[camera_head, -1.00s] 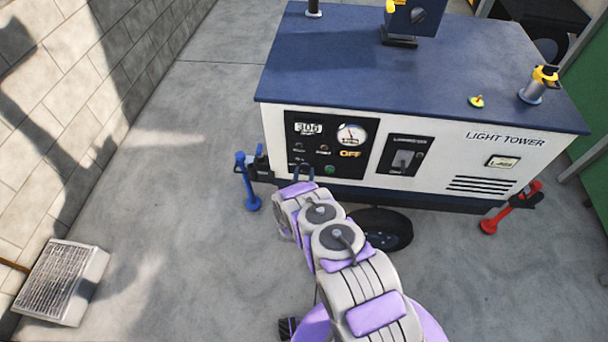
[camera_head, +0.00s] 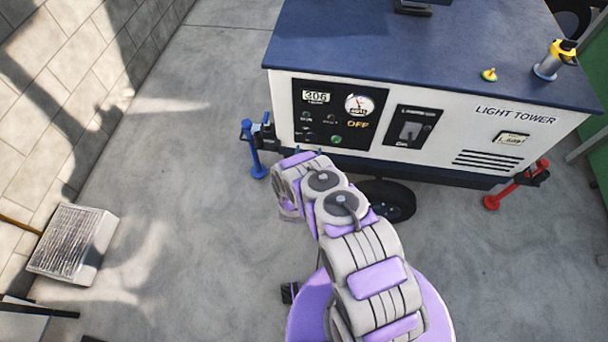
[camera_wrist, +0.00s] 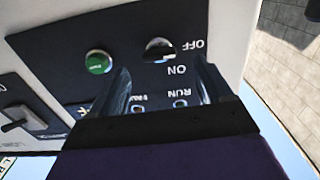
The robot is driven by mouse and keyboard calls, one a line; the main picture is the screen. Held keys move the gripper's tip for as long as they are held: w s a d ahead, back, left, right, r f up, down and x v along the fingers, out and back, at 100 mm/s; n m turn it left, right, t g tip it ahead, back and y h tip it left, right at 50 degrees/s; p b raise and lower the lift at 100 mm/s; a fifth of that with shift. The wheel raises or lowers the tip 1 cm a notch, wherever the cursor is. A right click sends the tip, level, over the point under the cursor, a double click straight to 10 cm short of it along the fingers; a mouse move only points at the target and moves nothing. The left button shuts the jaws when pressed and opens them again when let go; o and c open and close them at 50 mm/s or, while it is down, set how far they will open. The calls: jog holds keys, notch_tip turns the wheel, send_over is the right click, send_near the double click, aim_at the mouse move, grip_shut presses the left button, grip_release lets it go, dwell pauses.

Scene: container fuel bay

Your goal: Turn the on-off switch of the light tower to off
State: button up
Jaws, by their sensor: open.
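The light tower (camera_head: 420,50) is a white box with a dark blue top and a black control panel on its left front. The on-off switch (camera_wrist: 160,50) is a dark rotary knob, upside down in the wrist view, beside the words OFF and ON. I cannot tell which word it points to. My gripper (camera_wrist: 161,64) is open and empty, facing the panel, with the knob showing between and just beyond its fingertips. Whether the fingers touch the panel is unclear. In the head view my arm hides most of the gripper.
A green button (camera_wrist: 98,62) is close beside the knob. A lamp switch panel (camera_head: 417,128) is right of the control panel. A blue jack (camera_head: 253,150) and a red jack (camera_head: 515,185) flank the tower. A vent box (camera_head: 72,240) stands by the wall; the floor between is clear.

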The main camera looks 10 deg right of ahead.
jog(key=b+v, duration=0.1)
jog(key=v, duration=1.1)
jog(key=shift+s, duration=0.35)
jog(key=shift+a, duration=0.1)
